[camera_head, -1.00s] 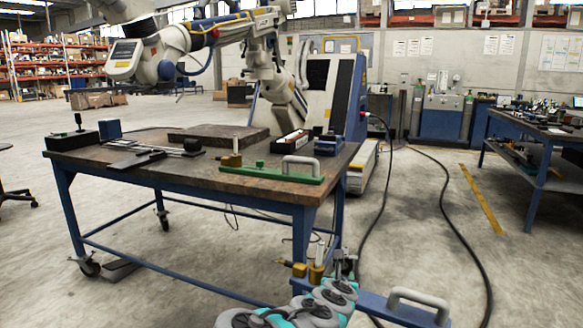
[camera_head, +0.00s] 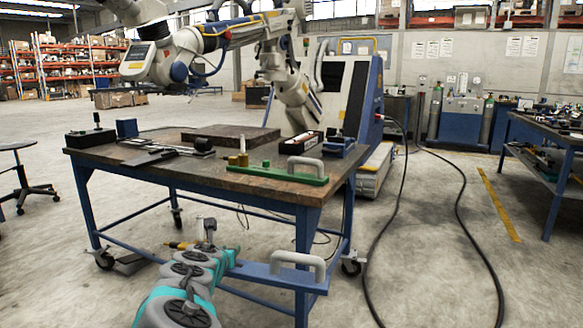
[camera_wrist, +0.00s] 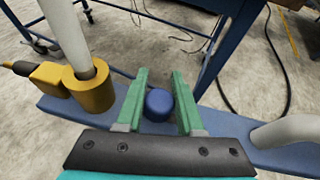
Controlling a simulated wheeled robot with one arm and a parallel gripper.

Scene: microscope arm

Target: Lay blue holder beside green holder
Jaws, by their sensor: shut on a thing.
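The blue holder is a long blue bar (camera_head: 262,274) with a grey handle (camera_head: 298,262) at its right end. It is held in the air in front of the table's near side, below the tabletop. In the wrist view the blue holder (camera_wrist: 228,128) runs across the picture, with a round blue knob (camera_wrist: 158,104) between the green fingers. My gripper (camera_wrist: 160,72) is shut on the blue holder at the knob. The green holder (camera_head: 275,174), with a similar grey handle (camera_head: 306,166), lies on the tabletop near its front right edge.
The table (camera_head: 215,175) also bears a dark slab (camera_head: 230,137), black tools (camera_head: 155,156), a blue block (camera_head: 127,128) and a tray (camera_head: 300,143). Bare tabletop shows left of the green holder. A black cable (camera_head: 467,240) lies on the floor at right.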

